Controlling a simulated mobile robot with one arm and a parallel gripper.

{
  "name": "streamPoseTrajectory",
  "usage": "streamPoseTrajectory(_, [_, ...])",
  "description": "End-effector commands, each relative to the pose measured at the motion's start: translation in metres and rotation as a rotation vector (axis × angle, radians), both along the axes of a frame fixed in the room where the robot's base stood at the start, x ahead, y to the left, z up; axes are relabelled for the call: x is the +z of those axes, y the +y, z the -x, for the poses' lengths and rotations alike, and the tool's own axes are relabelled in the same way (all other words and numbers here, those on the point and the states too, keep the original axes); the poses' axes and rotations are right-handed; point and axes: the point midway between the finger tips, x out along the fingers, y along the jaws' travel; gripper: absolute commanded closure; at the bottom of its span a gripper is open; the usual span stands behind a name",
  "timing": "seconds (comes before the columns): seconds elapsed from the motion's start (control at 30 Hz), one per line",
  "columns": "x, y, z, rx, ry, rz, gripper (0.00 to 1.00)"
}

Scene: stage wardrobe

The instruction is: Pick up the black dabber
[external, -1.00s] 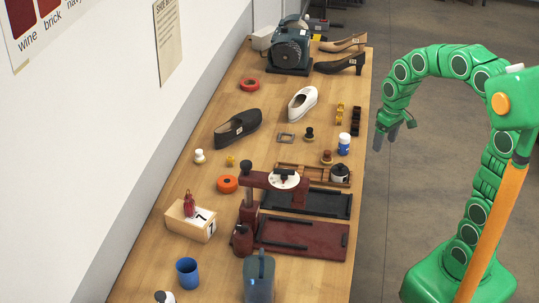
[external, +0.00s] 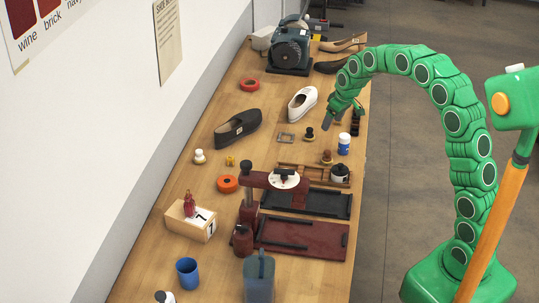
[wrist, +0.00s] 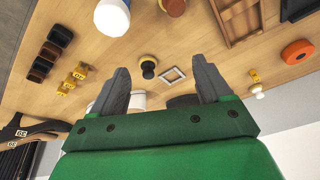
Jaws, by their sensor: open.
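The black dabber (external: 309,134) stands upright on the bench, with a dark knob and a paler base, beside a small square frame (external: 286,137). In the wrist view the black dabber (wrist: 148,65) shows beyond my fingertips, between the lines of the two fingers and nearer the left one. My gripper (external: 329,122) is above the bench, just right of and above the dabber in the external view. In the wrist view my gripper (wrist: 161,75) has its fingers wide apart with nothing held between them.
A brown dabber (external: 327,157) and a blue-and-white jar (external: 344,144) stand close by. A white shoe (external: 302,104) and a black shoe (external: 238,128) lie to the left. A wooden tray (external: 290,173) is nearer the camera. A white dabber (external: 199,156) stands farther left.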

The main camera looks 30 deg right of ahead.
Motion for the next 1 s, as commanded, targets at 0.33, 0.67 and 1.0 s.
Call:
streamPoseTrajectory(0.33, [-0.043, -0.006, -0.077, 0.029, -0.08, 0.008, 0.22])
streamPoseTrajectory(0.67, [-0.061, -0.009, -0.102, 0.039, -0.109, 0.013, 0.22])
streamPoseTrajectory(1.0, [-0.084, -0.006, -0.111, 0.038, -0.109, 0.012, 0.22])
